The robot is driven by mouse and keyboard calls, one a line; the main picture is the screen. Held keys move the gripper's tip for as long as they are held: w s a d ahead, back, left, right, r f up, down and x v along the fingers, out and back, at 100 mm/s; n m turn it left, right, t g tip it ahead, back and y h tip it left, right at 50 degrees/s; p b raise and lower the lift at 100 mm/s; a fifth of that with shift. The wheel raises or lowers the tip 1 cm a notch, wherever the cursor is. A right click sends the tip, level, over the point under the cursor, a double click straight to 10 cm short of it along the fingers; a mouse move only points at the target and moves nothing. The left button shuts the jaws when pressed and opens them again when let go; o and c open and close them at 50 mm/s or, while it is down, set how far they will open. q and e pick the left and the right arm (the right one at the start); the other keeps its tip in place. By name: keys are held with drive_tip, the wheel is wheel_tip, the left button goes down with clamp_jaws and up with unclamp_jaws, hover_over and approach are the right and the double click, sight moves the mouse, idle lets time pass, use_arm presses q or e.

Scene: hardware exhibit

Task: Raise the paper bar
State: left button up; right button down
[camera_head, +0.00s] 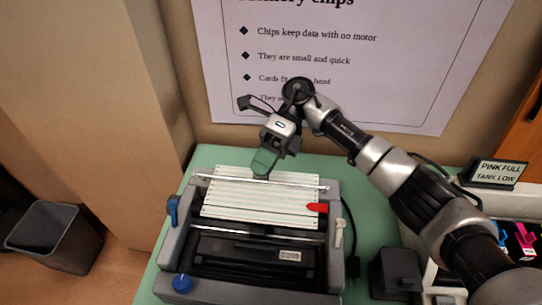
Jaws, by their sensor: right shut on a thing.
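The printer (335,262) stands on the green table, with ribbed white paper (258,207) lying over its top. The paper bar (306,186) is a thin, pale metal rod that runs across the back part of the paper. My right gripper (263,170) comes down from above and is shut on the paper bar near its middle. Its fingers hide that part of the bar. My left gripper is not in view.
The printer has a blue lever (172,209), a blue knob (182,283), a red tab (316,208) and a pale lever (339,233). A black box (394,272) and a sign (494,173) stand at right. A poster (330,70) hangs behind. A bin (55,239) is at left.

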idle(0.5)
drive_tip(key=c, duration=1.2)
unclamp_jaws()
drive_tip(key=shift+c, duration=0.2)
drive_tip(key=shift+w+d+r+b, duration=0.1)
drive_tip(key=shift+w+d+b, duration=0.15)
drive_tip(key=shift+w, duration=0.25)
drive_tip(key=b+v, duration=0.2)
drive_tip(key=v, duration=0.4)
drive_tip(key=shift+w, duration=0.15)
drive_tip(key=shift+d+r, duration=0.1)
